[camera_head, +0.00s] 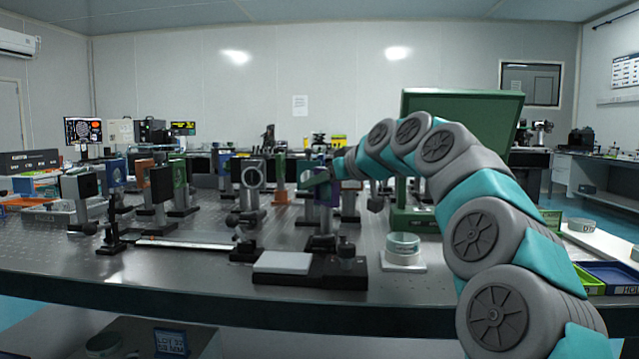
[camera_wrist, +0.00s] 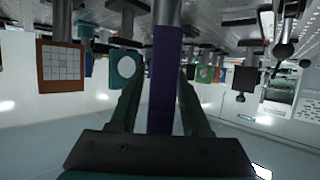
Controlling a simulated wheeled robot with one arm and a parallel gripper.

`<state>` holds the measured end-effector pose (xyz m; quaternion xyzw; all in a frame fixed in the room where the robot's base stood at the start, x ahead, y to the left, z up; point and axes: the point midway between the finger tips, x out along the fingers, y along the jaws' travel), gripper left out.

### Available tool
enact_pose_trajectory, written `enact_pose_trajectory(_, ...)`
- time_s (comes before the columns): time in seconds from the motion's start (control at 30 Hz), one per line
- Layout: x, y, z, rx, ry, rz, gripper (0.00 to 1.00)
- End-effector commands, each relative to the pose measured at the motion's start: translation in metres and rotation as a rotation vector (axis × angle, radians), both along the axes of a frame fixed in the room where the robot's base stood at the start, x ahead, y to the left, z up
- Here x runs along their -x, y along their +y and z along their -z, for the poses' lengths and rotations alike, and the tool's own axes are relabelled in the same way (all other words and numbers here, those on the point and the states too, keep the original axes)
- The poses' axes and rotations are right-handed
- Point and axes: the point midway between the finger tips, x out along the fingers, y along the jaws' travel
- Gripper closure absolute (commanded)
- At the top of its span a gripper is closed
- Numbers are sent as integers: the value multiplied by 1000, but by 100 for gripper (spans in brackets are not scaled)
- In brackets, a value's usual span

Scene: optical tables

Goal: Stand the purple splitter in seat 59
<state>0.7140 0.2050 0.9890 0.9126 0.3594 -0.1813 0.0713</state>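The purple splitter (camera_head: 324,213) is upright in the head view, just behind the front stage on the optical table. My gripper (camera_head: 318,184) comes from the right at its upper part. In the wrist view, which is upside down, the purple splitter (camera_wrist: 165,80) lies between the two fingers of my gripper (camera_wrist: 161,78), with its grey post above it in the picture. The right finger is against or very near its edge, and a thin gap seems to show at the left finger. Firm contact on both sides is unclear. I cannot read a seat number 59.
A black stage with a white plate (camera_head: 284,262) stands at the table's front edge. A round container (camera_head: 403,243) is right of it. Several post-mounted optics, including a ring mount (camera_head: 252,176), crowd the left and back. A green case (camera_head: 462,112) stands behind my arm.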

Motion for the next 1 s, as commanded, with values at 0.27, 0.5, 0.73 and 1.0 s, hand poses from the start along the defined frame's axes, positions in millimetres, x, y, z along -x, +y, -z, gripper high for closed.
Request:
enact_pose_trajectory(0.27,0,0,0,1,1,0,45)
enact_pose_trajectory(0.5,11,-11,-8,-1,1,0,45)
enact_pose_trajectory(0.73,43,-40,-26,-1,1,0,45)
enact_pose_trajectory(1.0,73,-68,-43,0,0,-1,45)
